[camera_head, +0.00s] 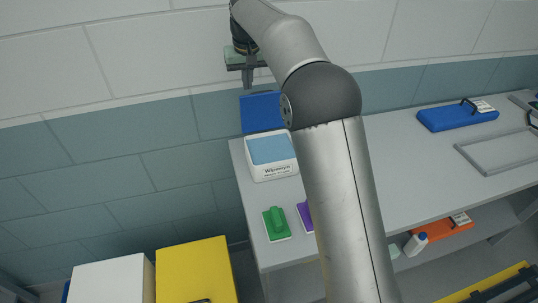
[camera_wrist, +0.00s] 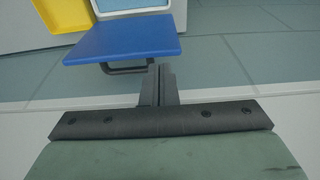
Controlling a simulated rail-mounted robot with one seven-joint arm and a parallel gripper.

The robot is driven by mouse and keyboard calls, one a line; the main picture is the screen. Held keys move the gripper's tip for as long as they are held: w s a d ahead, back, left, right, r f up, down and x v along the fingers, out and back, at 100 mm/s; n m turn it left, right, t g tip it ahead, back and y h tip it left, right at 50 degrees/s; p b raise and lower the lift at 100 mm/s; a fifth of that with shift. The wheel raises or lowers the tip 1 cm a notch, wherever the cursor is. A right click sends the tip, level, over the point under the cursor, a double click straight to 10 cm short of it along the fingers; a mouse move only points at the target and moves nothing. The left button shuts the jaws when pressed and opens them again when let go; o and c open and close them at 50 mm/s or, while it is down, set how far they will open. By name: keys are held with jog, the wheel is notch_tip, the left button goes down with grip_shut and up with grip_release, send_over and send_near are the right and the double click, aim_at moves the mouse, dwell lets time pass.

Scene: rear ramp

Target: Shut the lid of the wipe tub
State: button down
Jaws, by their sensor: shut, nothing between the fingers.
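The wipe tub (camera_head: 272,172) is a white box with light blue contents and a label on its front, standing at the left end of the grey bench. Its blue lid (camera_head: 262,112) is open, standing up at the back of the tub by the wall. In the wrist view the lid (camera_wrist: 122,40) is a blue panel with a dark handle (camera_wrist: 125,70) at its near edge, and part of the tub (camera_wrist: 130,6) shows beyond it. My gripper (camera_head: 247,82) is shut and empty, above the lid near the wall. Its closed fingertips (camera_wrist: 161,70) appear just by the handle; contact cannot be told.
A green block (camera_head: 276,223) and a partly hidden purple block (camera_head: 306,215) lie in front of the tub. A blue case (camera_head: 457,116) and a grey tray (camera_head: 498,152) lie at right. A yellow box (camera_head: 197,272) stands below left. The tiled wall is close behind my gripper.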

jog(key=shift+f+b, duration=0.6)
jog(key=shift+f, duration=0.3)
dwell(0.4)
jog(key=shift+s+d+f+b, duration=0.25)
jog(key=shift+s+f+b, duration=0.05)
jog(key=shift+s+b, duration=0.65)
jog(key=shift+s+d+f+b, duration=0.2)
jog(key=shift+s+f+b, duration=0.05)
jog(key=shift+s+b, duration=0.75)
jog(key=shift+s+d+f+b, duration=0.3)
jog(key=shift+s+b, duration=0.5)
jog(key=shift+b, duration=0.25)
notch_tip(320, 180, up, 7)
jog(key=p, duration=0.7)
jog(key=shift+r, duration=0.2)
dwell(0.4)
